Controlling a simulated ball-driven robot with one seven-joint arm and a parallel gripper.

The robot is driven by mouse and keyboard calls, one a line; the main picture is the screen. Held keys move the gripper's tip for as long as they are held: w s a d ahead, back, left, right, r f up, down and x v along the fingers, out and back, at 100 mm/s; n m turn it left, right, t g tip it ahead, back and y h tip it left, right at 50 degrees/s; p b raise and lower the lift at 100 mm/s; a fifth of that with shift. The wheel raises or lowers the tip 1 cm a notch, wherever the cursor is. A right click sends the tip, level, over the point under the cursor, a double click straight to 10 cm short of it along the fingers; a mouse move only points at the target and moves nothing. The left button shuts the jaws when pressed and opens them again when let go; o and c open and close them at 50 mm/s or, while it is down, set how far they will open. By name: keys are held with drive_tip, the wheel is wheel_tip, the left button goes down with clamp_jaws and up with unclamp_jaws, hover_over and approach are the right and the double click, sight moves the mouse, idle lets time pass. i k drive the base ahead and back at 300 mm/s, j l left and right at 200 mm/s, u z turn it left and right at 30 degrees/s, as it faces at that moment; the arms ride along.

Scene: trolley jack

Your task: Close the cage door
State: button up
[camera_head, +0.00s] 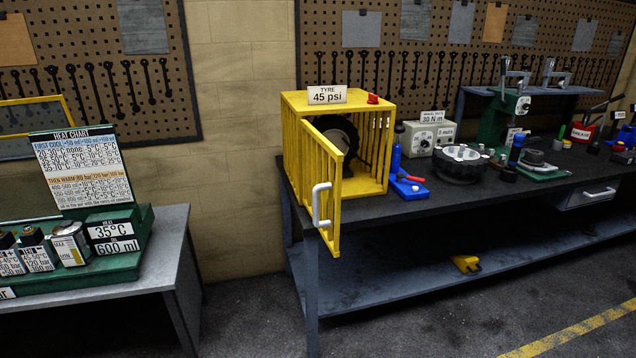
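A yellow barred cage (345,105) stands on the left end of the dark workbench. Its yellow barred door (322,185) is open and swung out toward me, hanging past the bench's front edge. A white handle (321,205) sits on the door's outer part. My gripper does not show in this view.
A blue bottle-like tool (396,160) and a red-and-blue item stand right of the cage. Gauges, a press (500,120) and other tools fill the workbench (440,196). A grey table (172,245) with a green tray is at left. The floor in front is clear.

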sight(311, 197)
drive_tip(key=i+u, duration=0.2)
drive_tip(key=i, duration=0.5)
drive_tip(key=i+l+u, duration=0.25)
drive_tip(key=i, duration=0.45)
